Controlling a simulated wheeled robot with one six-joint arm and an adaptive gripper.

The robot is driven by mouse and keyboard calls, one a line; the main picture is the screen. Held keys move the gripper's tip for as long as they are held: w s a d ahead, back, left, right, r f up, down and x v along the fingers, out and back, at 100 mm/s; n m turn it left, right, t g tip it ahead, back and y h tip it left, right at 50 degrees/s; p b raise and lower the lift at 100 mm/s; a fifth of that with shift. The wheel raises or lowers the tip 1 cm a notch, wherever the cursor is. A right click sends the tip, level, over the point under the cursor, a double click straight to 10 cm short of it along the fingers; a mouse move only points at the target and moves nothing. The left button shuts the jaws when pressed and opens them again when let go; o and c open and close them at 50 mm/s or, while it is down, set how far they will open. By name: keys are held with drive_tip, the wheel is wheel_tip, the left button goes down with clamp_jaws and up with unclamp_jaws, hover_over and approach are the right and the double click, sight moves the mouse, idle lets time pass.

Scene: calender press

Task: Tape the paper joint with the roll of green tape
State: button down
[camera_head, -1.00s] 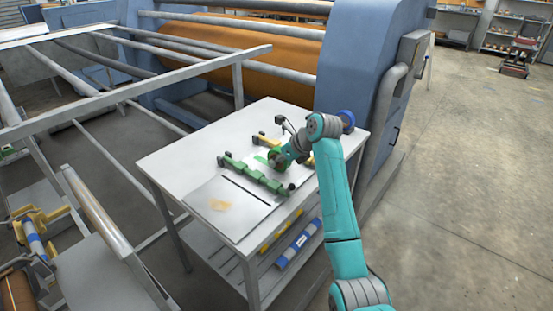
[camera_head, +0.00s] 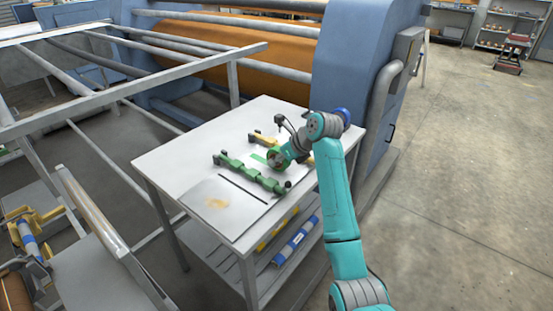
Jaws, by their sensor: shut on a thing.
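The roll of green tape (camera_head: 273,158) is at the end of my arm, over the worktable, partly hidden by the gripper. My gripper (camera_head: 279,156) is small in view and is shut on the roll. A short flat green strip (camera_head: 258,158) lies just left of the roll, on the pale sheet between two clamp bars. The green clamp bar (camera_head: 250,174) lies in front of the strip. The yellow clamp bar (camera_head: 263,140) lies behind it and is partly hidden by my arm. The paper joint itself is too small to make out.
The worktable (camera_head: 168,158) has a plate with a brownish patch (camera_head: 217,203) at its front. A blue roll (camera_head: 343,116) and a dark stand (camera_head: 286,122) are at the back right. Blue and yellow rolls lie on the lower shelf. The blue press stands behind; floor to the right is open.

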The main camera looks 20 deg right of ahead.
sight(287, 164)
drive_tip(key=shift+s+d, duration=0.1)
drive_tip(key=shift+s, duration=0.05)
drive_tip(key=shift+s+d+f, duration=0.15)
drive_tip(key=shift+s+d, duration=0.05)
drive_tip(key=shift+s, duration=0.1)
drive_tip(key=shift+d, duration=0.1)
idle(0.4)
drive_tip(key=shift+s, duration=0.15)
drive_tip(key=shift+s+d, duration=0.25)
drive_tip(key=shift+s, duration=0.05)
drive_tip(key=shift+s+d, duration=0.1)
idle(0.3)
drive_tip(key=shift+s+d, duration=0.2)
drive_tip(key=shift+s, duration=0.1)
drive_tip(key=shift+s+d, duration=0.15)
idle(0.3)
